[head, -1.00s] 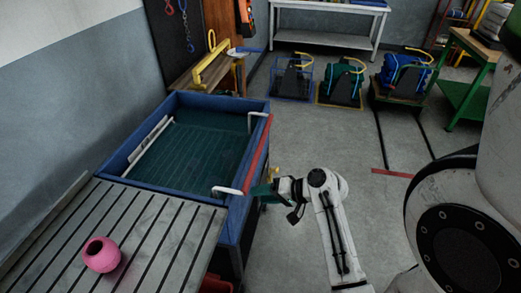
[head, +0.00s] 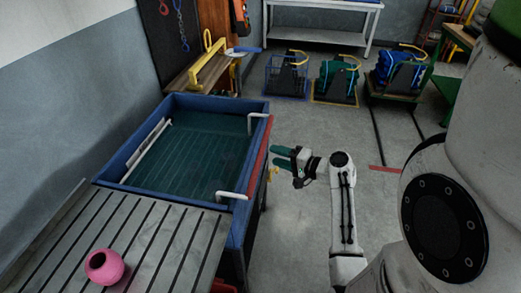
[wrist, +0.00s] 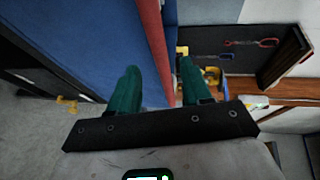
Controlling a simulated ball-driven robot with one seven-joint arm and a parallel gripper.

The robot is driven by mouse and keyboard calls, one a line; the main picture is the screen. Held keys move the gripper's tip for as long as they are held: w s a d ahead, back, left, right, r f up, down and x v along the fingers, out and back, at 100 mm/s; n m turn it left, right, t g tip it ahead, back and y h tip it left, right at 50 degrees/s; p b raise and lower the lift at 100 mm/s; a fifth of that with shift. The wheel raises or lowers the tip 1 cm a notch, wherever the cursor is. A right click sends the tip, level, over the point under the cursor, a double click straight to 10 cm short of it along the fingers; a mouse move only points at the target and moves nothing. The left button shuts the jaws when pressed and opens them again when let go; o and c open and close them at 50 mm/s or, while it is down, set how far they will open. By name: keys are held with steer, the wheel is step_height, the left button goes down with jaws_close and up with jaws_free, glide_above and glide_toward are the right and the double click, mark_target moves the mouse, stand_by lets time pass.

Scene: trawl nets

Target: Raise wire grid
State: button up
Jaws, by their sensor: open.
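A blue tank (head: 137,146) holds dark green water. Pale parallel lines of what looks like the wire grid (head: 190,150) show under the surface. Two white bent handles, a far one (head: 260,116) and a near one (head: 230,195), stand at the tank's right rim. A red strip (head: 259,150) runs along that side and also shows in the wrist view (wrist: 152,40). My gripper (head: 275,156) is open and empty, just outside the right side of the tank. In the wrist view its green fingers (wrist: 160,68) point along the blue wall.
A slatted bench (head: 150,238) with a pink pot (head: 104,266) adjoins the tank's near end. A yellow hook (head: 273,174) sticks out from the tank's right side. Several crates, including a blue wire one (head: 286,76), stand at the back.

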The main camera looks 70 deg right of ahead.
mark_target(261, 151)
steer(key=x, duration=0.7)
steer(key=shift+w+p, duration=0.15)
steer(key=shift+p, duration=0.25)
jaws_close()
